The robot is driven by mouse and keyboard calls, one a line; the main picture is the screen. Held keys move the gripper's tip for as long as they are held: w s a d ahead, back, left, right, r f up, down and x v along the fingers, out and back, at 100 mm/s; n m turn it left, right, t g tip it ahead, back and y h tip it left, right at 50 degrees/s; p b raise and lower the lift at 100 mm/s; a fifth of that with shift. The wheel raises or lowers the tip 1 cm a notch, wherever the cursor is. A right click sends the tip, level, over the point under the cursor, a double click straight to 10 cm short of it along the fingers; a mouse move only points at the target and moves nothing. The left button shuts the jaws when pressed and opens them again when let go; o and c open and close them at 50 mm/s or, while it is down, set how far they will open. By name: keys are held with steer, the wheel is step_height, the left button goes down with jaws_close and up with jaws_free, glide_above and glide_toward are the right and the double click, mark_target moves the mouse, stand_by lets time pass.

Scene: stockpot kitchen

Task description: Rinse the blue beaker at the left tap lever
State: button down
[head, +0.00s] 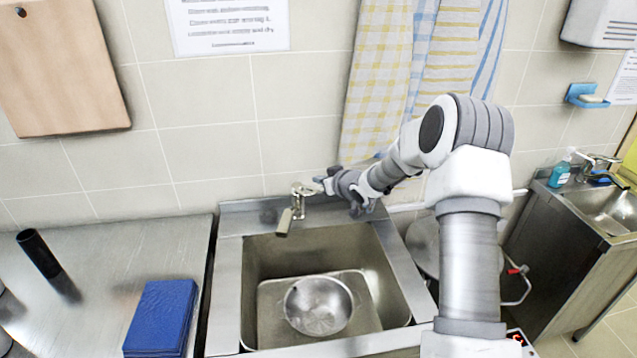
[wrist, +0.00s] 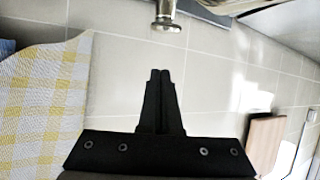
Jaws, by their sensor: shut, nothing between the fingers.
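The left tap (head: 292,207) stands at the back of the steel sink, its spout pointing down over the basin. Its lever is at the top. My gripper (head: 320,181) is just right of the lever, with its fingers shut and empty. In the wrist view, the shut fingertips (wrist: 160,74) point at a metal end of the tap (wrist: 167,19), with a small gap showing between them. I cannot tell for sure whether they touch in the head view. I see no blue beaker in either view.
A round steel bowl (head: 318,306) sits in the sink basin (head: 262,262). A blue folded block (head: 161,318) and a dark cylinder (head: 39,253) are on the left counter (head: 110,265). Towels (head: 377,85) hang behind my arm. A second tap (head: 590,165) is at the far right.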

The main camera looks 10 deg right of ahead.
steer(key=v, duration=0.6)
steer(key=s+d+f+n+t+b, duration=0.1)
steer(key=d+f+n+t+b, duration=0.15)
steer(key=f+n+b, duration=0.85)
steer(key=s+d+f+n+t+b, duration=0.1)
steer(key=f+n+t+b, duration=0.3)
steer(key=f+n+b, duration=0.65)
steer(key=w+a+r+n+y, duration=0.1)
steer(key=w+a+r+n, duration=0.2)
steer(key=n, duration=0.4)
steer(key=w+a+r+n+t+y, duration=0.1)
steer(key=w+a+r+n, duration=0.2)
steer(key=n, duration=0.4)
step_height(320, 180, up, 3)
steer(key=shift+w+f+y, duration=0.1)
steer(key=shift+w+y, duration=0.2)
steer(key=shift+w, duration=0.6)
